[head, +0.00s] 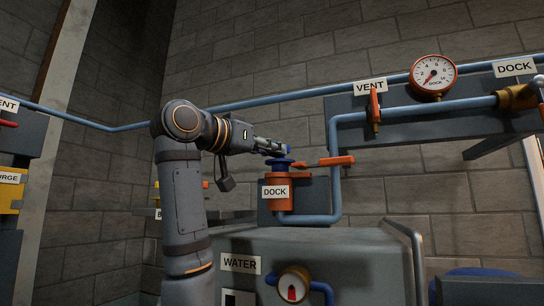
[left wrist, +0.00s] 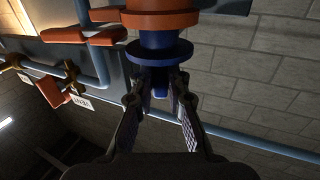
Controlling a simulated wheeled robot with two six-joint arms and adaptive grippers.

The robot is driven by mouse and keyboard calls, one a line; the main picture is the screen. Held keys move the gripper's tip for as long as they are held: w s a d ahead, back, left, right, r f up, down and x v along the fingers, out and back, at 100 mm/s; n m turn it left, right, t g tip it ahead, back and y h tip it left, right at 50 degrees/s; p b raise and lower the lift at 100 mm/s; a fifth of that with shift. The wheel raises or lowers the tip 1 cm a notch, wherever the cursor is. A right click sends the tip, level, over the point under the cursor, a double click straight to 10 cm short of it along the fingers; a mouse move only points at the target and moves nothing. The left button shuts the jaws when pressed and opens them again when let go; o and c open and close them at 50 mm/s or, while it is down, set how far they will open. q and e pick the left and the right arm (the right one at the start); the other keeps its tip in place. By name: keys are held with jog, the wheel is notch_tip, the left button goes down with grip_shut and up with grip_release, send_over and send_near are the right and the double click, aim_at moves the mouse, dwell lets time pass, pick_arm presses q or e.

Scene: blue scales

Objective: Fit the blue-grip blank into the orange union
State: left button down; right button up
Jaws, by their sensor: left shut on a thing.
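The orange union (head: 283,201) carries a DOCK label and stands upright on a blue pipe. Its orange rim also shows at the top of the left wrist view (left wrist: 160,20). The blue-grip blank (head: 281,162) is directly above the union, with its round flange (left wrist: 160,53) and a narrower blue neck towards the orange rim. I cannot tell how deep the neck sits in the union. My left gripper (head: 283,149) comes in from the left, its fingers shut on the blank's blue grip (left wrist: 159,82). The fingers partly hide the grip. My right gripper is not in view.
An orange lever (head: 323,162) sticks out right of the union. A blue pipe (head: 334,165) rises close behind it. A VENT valve (head: 375,108) and a red gauge (head: 433,76) are at upper right. A grey WATER tank (head: 340,262) is below.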

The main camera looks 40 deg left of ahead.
pick_arm(q)
jog(key=shift+w+a+f, duration=0.15)
jog(key=shift+f, duration=0.6)
jog(key=shift+f, duration=0.1)
jog(key=c, duration=1.3)
grip_release()
jog(key=shift+c, duration=0.2)
jog(key=shift+s, duration=0.2)
jog(key=s+a+b, duration=0.1)
jog(key=s+b, duration=0.3)
jog(key=s, duration=0.7)
jog(key=shift+s+a, duration=0.3)
jog(key=shift+a, duration=0.05)
